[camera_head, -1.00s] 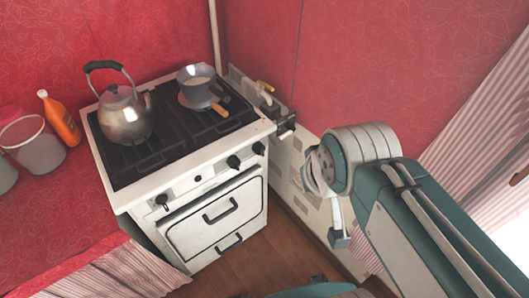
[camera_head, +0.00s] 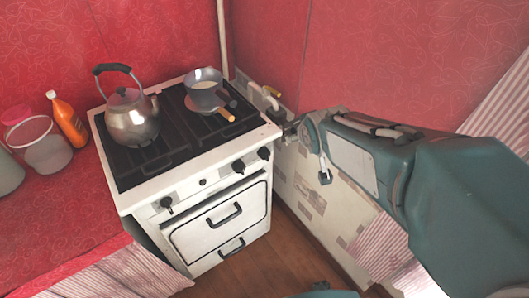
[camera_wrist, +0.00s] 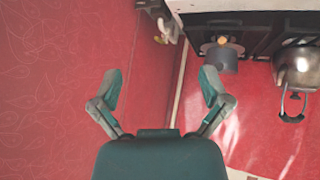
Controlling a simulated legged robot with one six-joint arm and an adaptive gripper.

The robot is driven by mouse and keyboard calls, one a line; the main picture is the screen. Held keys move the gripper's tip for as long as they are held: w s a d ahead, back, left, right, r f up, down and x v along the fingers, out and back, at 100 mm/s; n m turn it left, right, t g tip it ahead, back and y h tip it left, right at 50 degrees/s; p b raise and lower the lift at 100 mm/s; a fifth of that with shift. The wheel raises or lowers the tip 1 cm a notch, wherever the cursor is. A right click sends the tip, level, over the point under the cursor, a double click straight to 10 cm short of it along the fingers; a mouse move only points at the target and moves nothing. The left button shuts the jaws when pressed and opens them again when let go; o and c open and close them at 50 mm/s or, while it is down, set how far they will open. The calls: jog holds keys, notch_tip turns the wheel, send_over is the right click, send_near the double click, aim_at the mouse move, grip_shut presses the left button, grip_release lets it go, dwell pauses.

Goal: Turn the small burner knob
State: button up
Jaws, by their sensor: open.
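A white stove (camera_head: 215,200) stands against the red wall, with black knobs along its front panel: one at the left (camera_head: 166,203) and two at the right, the inner (camera_head: 238,166) and the outer (camera_head: 263,153). A smaller dark control (camera_head: 203,182) sits between them. I cannot tell which one is the small burner knob. My gripper (camera_wrist: 160,78) is open and empty in the wrist view, its fingers spread before the red wall. In the head view it is right of the stove, apart from the knobs and partly hidden by my arm. No knob shows in the wrist view.
A metal kettle (camera_head: 132,119) and a small pot (camera_head: 203,92) with an orange-tipped handle stand on the stove top. Pipes with a yellow-handled tap (camera_head: 271,91) are at the stove's right rear. An orange bottle (camera_head: 66,121) and a bucket (camera_head: 46,148) stand left. The wooden floor (camera_head: 275,255) before the stove is clear.

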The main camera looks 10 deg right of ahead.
jog(key=w+d+f+n+t, duration=0.1)
jog(key=w+f+t, duration=0.1)
jog(key=w+f, duration=0.4)
jog(key=n+t+y, duration=0.3)
jog(key=y, duration=0.2)
send_near(265, 155)
jog(key=w+d+r, duration=0.3)
jog(key=w, duration=0.1)
jog(key=s+f+t+y, duration=0.3)
jog(key=s+f, duration=0.1)
jog(key=f, duration=0.3)
jog(key=shift+m, duration=0.3)
jog(key=x, duration=1.1)
jog(key=shift+a+f, duration=0.25)
jog(key=shift+a, duration=0.25)
jog(key=c, duration=1.2)
